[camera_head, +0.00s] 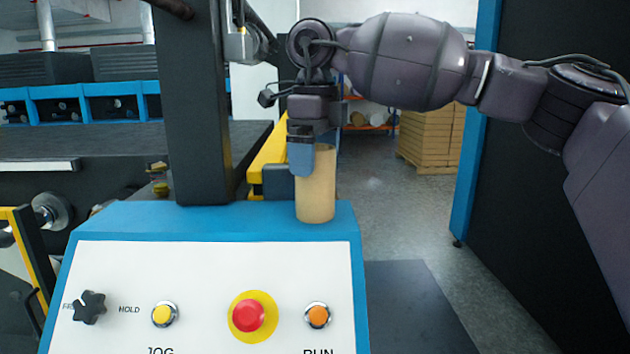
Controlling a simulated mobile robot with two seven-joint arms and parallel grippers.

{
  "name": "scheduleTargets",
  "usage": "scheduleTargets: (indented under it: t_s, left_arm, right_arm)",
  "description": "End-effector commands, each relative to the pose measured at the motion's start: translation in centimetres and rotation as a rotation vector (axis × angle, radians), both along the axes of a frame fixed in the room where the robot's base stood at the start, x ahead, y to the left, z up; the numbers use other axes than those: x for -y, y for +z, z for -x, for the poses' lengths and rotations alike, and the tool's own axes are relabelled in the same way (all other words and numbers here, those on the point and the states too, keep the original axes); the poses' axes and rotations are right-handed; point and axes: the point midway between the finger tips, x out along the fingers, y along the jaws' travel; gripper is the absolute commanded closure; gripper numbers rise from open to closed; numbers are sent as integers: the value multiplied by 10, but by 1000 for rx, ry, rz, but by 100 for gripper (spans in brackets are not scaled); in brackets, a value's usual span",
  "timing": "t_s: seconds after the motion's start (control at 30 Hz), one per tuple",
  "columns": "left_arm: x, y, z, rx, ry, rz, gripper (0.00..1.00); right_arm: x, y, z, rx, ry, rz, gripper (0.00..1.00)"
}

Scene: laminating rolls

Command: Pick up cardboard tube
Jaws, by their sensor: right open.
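The cardboard tube (317,198) is a tan cylinder standing upright on the back right corner of the blue control console (210,216). My right gripper (310,160) points down at the tube's upper end, with a blue finger in front of the tube's upper left side. The jaws are open, and the far finger is mostly hidden. I cannot tell whether the finger touches the tube. My right arm comes in from the right. My left gripper is not in view.
The console panel carries a black knob (89,307), a yellow button (163,314), a red stop button (248,315) and an orange button (317,315). A dark post (193,100) stands left of the tube. Stacked cardboard (432,137) stands far behind. A dark panel is at right.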

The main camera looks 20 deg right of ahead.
Motion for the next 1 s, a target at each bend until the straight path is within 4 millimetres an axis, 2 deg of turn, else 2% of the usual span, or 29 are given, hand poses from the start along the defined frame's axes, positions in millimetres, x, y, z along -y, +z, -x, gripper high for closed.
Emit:
scheduleTargets:
  t_s: [0.2,0.5,0.83,1.0]
  left_arm:
    - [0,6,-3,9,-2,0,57]
    - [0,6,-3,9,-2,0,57]
    - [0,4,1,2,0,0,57]
    - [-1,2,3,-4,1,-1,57]
  right_arm:
    - [1,-23,0,-1,0,-1,2]
    - [1,-26,0,-1,0,-1,3]
    - [1,-26,0,-1,0,-1,54]
    - [1,-26,0,0,0,-1,56]
